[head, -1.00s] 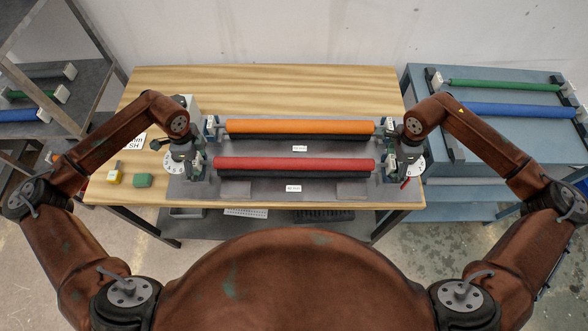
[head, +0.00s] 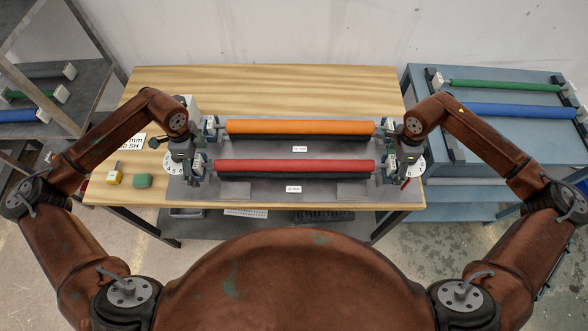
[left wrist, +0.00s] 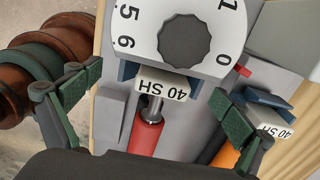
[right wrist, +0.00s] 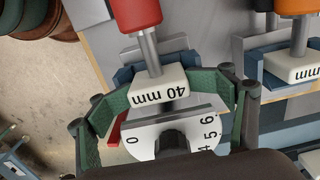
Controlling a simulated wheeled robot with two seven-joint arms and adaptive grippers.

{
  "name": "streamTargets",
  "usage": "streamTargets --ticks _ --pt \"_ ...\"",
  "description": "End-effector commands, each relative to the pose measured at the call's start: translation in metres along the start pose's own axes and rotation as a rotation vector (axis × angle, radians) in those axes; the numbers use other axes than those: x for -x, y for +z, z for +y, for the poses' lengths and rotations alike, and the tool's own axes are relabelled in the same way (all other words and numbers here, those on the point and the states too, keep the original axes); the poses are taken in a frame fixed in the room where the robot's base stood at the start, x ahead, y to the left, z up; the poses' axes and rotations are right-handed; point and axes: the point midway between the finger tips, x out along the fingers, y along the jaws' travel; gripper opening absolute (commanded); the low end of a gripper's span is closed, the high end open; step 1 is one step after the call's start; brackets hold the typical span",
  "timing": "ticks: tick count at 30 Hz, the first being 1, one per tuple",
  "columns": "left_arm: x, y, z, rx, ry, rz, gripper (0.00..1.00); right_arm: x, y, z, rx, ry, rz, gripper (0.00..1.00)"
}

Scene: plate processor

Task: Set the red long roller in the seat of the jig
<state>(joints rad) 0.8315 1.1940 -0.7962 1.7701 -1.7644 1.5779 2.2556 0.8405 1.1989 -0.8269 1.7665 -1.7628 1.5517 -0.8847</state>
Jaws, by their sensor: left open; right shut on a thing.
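The red long roller (head: 295,166) lies level across the front of the grey jig (head: 235,189), parallel to the orange roller. In the left wrist view, its end block marked 40 SH (left wrist: 162,85) sits between blue seat walls beside a dial. My left gripper (head: 196,166) is open, its green-padded fingers (left wrist: 155,88) spread wide to either side of that block. In the right wrist view, my right gripper (right wrist: 167,92) is shut on the other end block, marked 40 mm (right wrist: 158,88), at the blue seat (right wrist: 124,76). Whether this block is fully down, I cannot tell.
The orange roller (head: 300,127) lies in the rear of the jig. Yellow (head: 114,178) and green (head: 142,181) blocks stand on the wooden table at left. A blue-grey bench (head: 470,140) with green and blue rollers is at right, a shelf (head: 60,105) at left.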

Motion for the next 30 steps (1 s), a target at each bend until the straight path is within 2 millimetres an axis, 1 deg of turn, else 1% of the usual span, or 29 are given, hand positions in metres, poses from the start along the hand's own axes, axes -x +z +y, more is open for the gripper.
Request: streamTargets --ticks 1,9,15,18,21,28,29,30 --pt "0.009 0.0 -0.001 0.0 -0.003 -0.001 0.96 -0.003 0.0 0.002 0.001 0.007 0.001 0.57" --pt "0.064 0.0 0.0 0.001 -0.004 -0.001 0.96 -0.003 0.0 0.003 0.001 0.007 0.002 0.57" --pt "0.096 -0.001 0.001 0.0 -0.002 0.001 0.96 -0.003 0.0 0.003 0.001 0.008 0.002 0.57" --pt "0.104 0.0 0.001 0.0 0.0 -0.001 0.96 -0.003 0.0 0.003 0.001 0.008 0.002 0.57" --pt "0.108 0.0 0.002 0.0 0.001 0.0 0.96 -0.003 0.0 0.003 0.001 0.008 0.002 0.57" --pt "0.109 -0.001 0.002 0.0 0.002 0.0 0.96 -0.003 0.0 0.003 0.001 0.008 0.002 0.57" --pt "0.109 -0.001 0.002 0.0 0.001 0.0 0.96 -0.003 0.0 0.003 0.001 0.008 0.002 0.67" --pt "0.109 -0.001 0.002 0.0 0.001 0.0 0.96 -0.003 0.0 0.003 0.001 0.008 0.002 0.69"
